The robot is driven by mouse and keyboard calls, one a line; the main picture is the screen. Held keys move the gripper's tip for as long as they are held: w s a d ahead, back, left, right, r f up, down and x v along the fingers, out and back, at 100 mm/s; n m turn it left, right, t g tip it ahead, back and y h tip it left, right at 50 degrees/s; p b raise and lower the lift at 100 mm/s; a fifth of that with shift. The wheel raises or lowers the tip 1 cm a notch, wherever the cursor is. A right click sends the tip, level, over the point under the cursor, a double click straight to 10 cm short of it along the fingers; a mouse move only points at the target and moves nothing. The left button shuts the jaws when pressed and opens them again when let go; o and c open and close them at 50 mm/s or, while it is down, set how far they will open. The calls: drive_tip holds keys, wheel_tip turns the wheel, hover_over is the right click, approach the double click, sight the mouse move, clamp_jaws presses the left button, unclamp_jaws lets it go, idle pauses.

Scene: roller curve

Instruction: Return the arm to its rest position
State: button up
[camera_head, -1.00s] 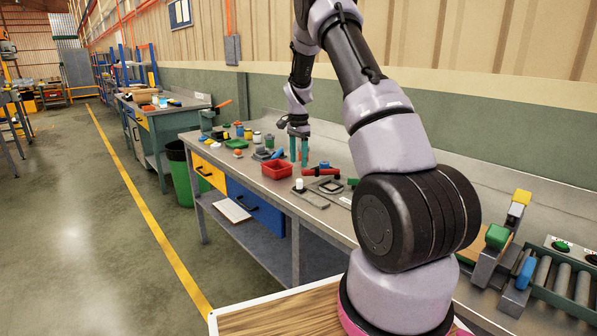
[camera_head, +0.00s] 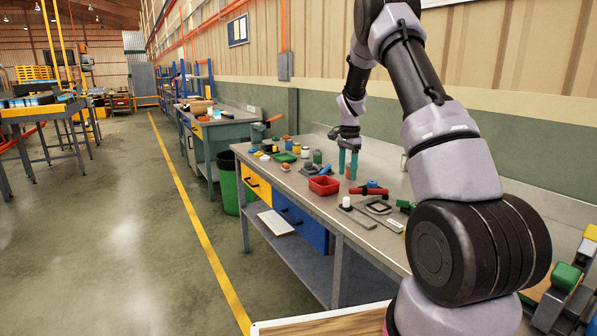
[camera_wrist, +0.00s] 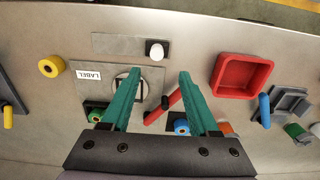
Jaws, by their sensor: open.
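My arm reaches out over the long metal workbench (camera_head: 375,236) in the head view. My gripper (camera_head: 348,170) has teal fingers pointing down above the bench, just behind the red tray (camera_head: 324,186). In the wrist view my gripper (camera_wrist: 160,73) has its two fingers well apart with nothing held between them. A red-handled tool (camera_wrist: 172,100) lies on the bench below and between the fingers. The red tray also shows to the right in the wrist view (camera_wrist: 218,80). The exact height of the fingertips over the bench is hard to tell.
A white-topped peg (camera_wrist: 157,50) and a yellow ring (camera_wrist: 51,67) are near the fingers in the wrist view. Several small jars and parts crowd the bench's far end. A green bin (camera_head: 229,186) stands beside it. The floor left of the yellow line (camera_head: 205,240) is clear.

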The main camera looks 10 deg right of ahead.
drive_tip(key=s+a+r+n+t+y, duration=0.1)
drive_tip(key=s+a+r+n+t, duration=0.15)
drive_tip(key=s+r, duration=0.6)
drive_tip(key=s+a+r+n+t, duration=0.1)
drive_tip(key=s+a+r+n, duration=0.3)
drive_tip(key=r, duration=0.8)
drive_tip(key=s+a+r+n+t, duration=0.1)
drive_tip(key=s+a+r+t, duration=0.1)
drive_tip(key=s, duration=1)
drive_tip(key=s+a+r+n+t+y, duration=0.1)
drive_tip(key=s+a+r+n, duration=0.1)
drive_tip(key=s, duration=1.1)
drive_tip(key=shift+a+r+t, duration=0.3)
drive_tip(key=shift+r+t, duration=0.05)
drive_tip(key=shift+r, duration=0.55)
drive_tip(key=shift+s, duration=0.1)
